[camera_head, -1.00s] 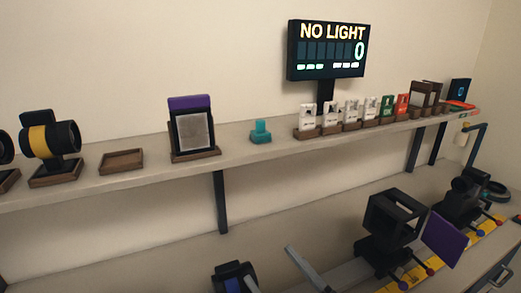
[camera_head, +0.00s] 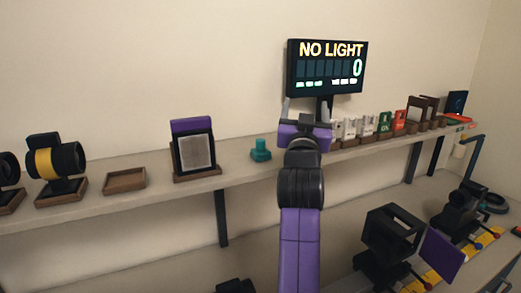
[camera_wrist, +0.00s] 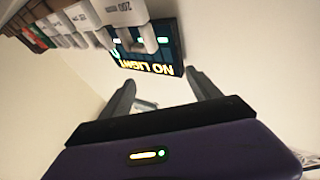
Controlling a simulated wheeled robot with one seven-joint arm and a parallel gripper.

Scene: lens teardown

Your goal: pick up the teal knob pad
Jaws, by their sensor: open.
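The teal knob pad (camera_head: 261,150) stands upright on the upper shelf, right of the purple-topped framed panel. My gripper (camera_head: 306,110) is raised in front of the shelf, to the right of the knob pad and apart from it. Its two fingers are spread with nothing between them. In the wrist view my gripper (camera_wrist: 160,90) is also open and empty, facing the wall and the display. The knob pad cannot be made out in the wrist view.
A "NO LIGHT" display (camera_head: 326,65) stands behind my gripper. White labelled cards (camera_head: 350,128) in wooden holders line the shelf to the right. The framed panel (camera_head: 195,150) and an empty wooden tray (camera_head: 124,181) stand left. Black fixtures (camera_head: 391,232) sit on the lower bench.

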